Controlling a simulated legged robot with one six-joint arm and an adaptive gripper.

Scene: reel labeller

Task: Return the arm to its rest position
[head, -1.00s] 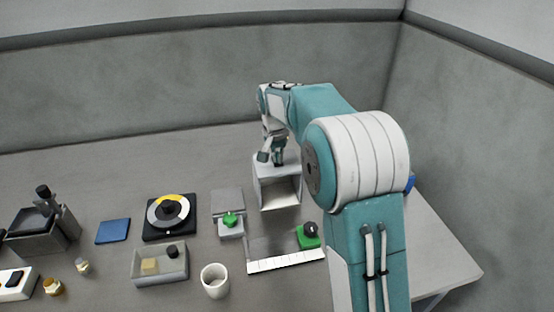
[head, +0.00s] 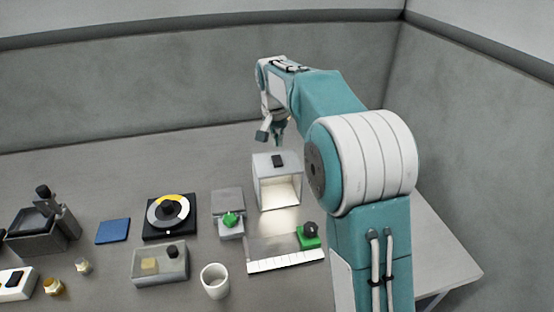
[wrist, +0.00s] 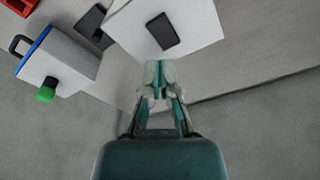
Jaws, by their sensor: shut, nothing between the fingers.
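My gripper (head: 272,135) hangs in the air above and behind the white open-fronted box (head: 262,164) in the head view. In the wrist view my gripper (wrist: 160,72) has its fingertips together with nothing between them. The box top (wrist: 192,20) lies beyond the fingertips in that view, with a dark switch (wrist: 162,31) on it; the switch also shows in the head view (head: 278,161). The inside of the box is lit. My arm reaches up and forward from the right side of the head view.
On the table stand a round dial (head: 169,213), a grey tray (head: 146,271), a white cup (head: 215,282), a green-buttoned device (head: 230,219) and a blue pad (head: 113,231). Grey walls rise behind the table and at right.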

